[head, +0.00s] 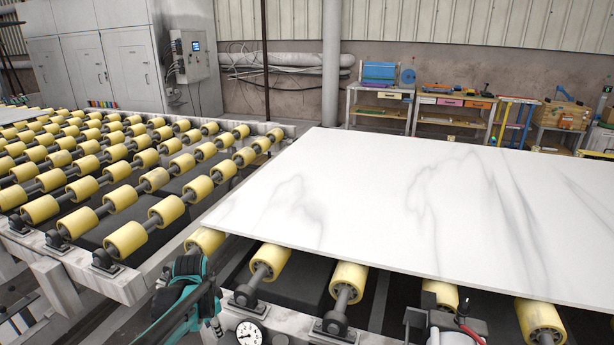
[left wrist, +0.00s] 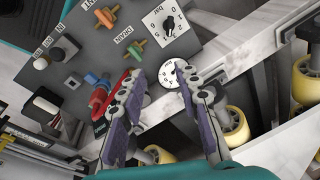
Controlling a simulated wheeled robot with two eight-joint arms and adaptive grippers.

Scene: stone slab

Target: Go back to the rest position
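My left gripper (head: 213,322) shows at the bottom of the head view, partly cut off by my teal and dark arm. It is close to a round pressure gauge (head: 248,333). In the left wrist view its two purple-grey fingers (left wrist: 160,71) stand apart with nothing held between them. The gauge (left wrist: 172,77) shows just past the fingertips. A grey control panel (left wrist: 70,73) with several knobs lies beyond and to the left of the fingers. My right gripper is not seen in either view.
A large white marble slab (head: 420,205) lies on a conveyor with yellow rollers (head: 347,283). More rollers (head: 126,240) stretch to the left. A red lever (left wrist: 110,98) stands close to the left finger. Workbenches (head: 452,118) and a grey cabinet (head: 105,65) stand at the back.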

